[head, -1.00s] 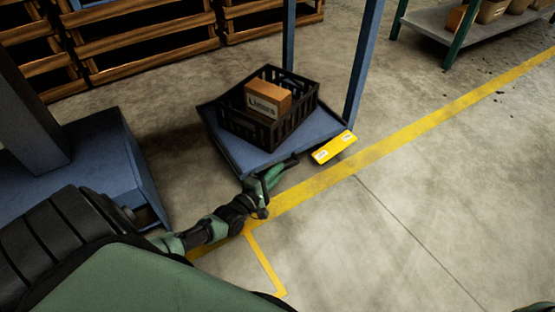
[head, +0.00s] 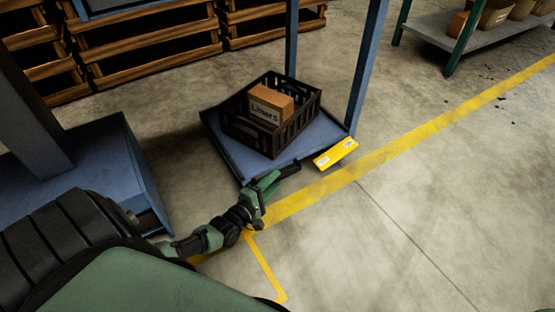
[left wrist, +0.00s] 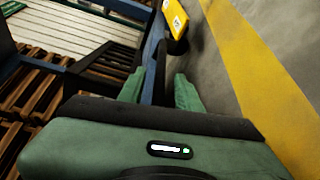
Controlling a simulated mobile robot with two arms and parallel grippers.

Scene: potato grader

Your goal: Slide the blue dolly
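The blue dolly (head: 230,157) is a low flat platform with upright blue posts at its back and right. It carries a black slatted crate (head: 247,136) with a cardboard box (head: 271,104) inside. A yellow label plate (head: 335,153) sits at its front right corner and also shows in the left wrist view (left wrist: 176,18). My left gripper (head: 278,179) is at the dolly's front edge. In the left wrist view its fingers (left wrist: 158,90) are apart, with the dolly's dark edge seen between them. Contact with the edge cannot be told. My right gripper is out of view.
A blue machine base (head: 75,180) stands left of the dolly. Wooden pallet crates (head: 150,45) line the back. A grey shelf with boxes (head: 437,27) stands at the far right. A yellow floor line (head: 420,124) runs past the dolly's front; floor right of it is open.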

